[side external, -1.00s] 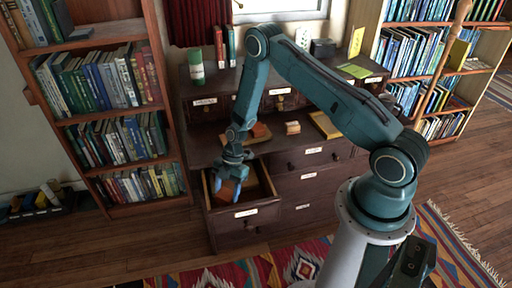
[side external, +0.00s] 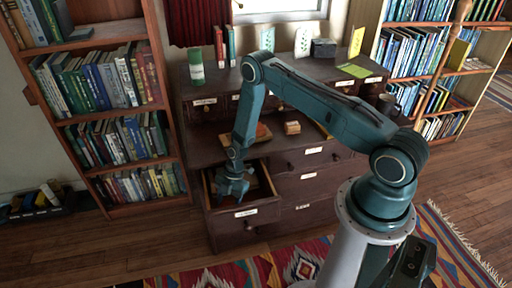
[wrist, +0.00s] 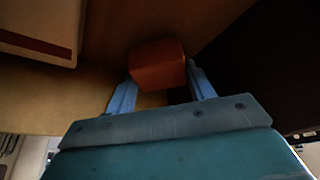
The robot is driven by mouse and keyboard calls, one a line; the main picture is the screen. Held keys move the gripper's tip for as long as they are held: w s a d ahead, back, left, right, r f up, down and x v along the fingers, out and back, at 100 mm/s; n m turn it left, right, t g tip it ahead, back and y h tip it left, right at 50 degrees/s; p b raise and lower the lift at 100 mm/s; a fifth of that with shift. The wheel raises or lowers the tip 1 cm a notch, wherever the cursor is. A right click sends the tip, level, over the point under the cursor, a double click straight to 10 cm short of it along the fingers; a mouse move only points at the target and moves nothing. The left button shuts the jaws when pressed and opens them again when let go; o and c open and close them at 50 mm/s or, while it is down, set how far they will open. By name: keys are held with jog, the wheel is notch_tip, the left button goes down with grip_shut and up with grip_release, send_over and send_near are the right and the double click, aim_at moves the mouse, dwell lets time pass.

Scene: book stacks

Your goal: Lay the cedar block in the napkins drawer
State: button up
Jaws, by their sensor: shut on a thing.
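The cedar block (wrist: 157,64) is a reddish-orange block that shows in the wrist view between the two blue fingers of my gripper (side external: 230,196), which is shut on it. In the side view my gripper points down inside the open drawer (side external: 246,219), near its left side. The block is hidden there behind the drawer front and the fingers. The drawer front has a white label, too small to read. I cannot tell whether the block touches the drawer floor.
A small tan block (side external: 292,128) and a flat reddish-brown thing (side external: 263,133) lie on the desk top above the drawer. A green-and-white can (side external: 196,67) stands on the upper shelf. A flat cream thing with a red stripe (wrist: 38,32) shows in the wrist view.

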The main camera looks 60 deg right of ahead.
jog(key=shift+f, duration=0.25)
jog(key=shift+f, duration=0.15)
jog(key=o, duration=1)
jog(key=v, duration=1.2)
